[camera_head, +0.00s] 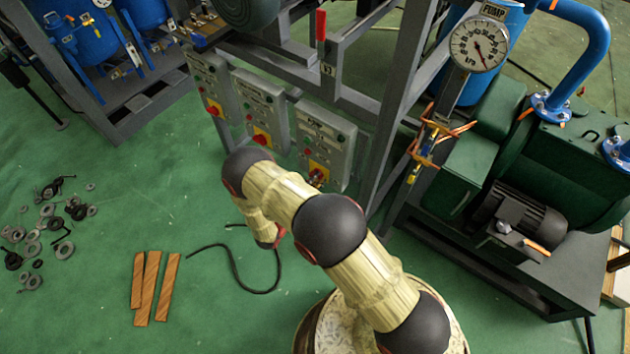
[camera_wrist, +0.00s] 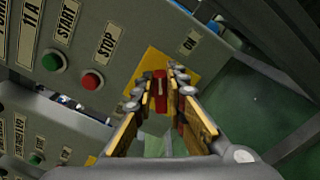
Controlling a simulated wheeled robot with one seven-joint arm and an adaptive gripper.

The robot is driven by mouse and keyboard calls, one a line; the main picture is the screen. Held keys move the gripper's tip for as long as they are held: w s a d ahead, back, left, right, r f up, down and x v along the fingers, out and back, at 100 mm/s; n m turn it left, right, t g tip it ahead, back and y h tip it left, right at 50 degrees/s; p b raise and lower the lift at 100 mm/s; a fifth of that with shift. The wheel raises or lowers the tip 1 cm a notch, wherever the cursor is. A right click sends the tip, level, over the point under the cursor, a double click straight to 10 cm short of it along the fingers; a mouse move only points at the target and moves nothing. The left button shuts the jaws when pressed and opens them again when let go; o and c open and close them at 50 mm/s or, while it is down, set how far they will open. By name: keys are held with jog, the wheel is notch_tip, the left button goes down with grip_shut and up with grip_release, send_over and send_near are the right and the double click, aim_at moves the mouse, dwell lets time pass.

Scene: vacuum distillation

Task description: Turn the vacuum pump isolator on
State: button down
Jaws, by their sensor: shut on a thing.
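The isolator is a red knob (camera_wrist: 160,98) on a yellow plate (camera_wrist: 150,66), mounted on a grey control box (camera_wrist: 110,50). An "ON" label (camera_wrist: 188,40) sits above it to the right, beyond the plate. My gripper (camera_wrist: 162,84) is at the knob, one brass-coloured finger on each side, shut on it. I cannot tell the knob's exact setting. In the head view the control box (camera_head: 341,134) is the rightmost of three; my arm hides most of my gripper there.
A green START button (camera_wrist: 52,62) and red STOP button (camera_wrist: 92,80) are beside the knob. Two more boxes with red knobs (camera_head: 214,108) hang to the left. A steel frame post (camera_head: 385,130) and the green pump (camera_head: 560,160) stand to the right. Wooden strips (camera_head: 152,285) lie on the floor.

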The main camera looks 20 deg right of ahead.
jog(key=m+b, duration=0.1)
jog(key=m, duration=0.2)
jog(key=f+m+b, duration=0.1)
jog(key=m, duration=0.2)
jog(key=shift+s+d+f+m+b, duration=0.15)
jog(key=shift+s+f+m+b, duration=0.05)
jog(key=shift+m+b, duration=0.1)
dwell(0.5)
jog(key=c, duration=1.9)
grip_release()
jog(key=shift+o, duration=0.5)
jog(key=v, duration=1.2)
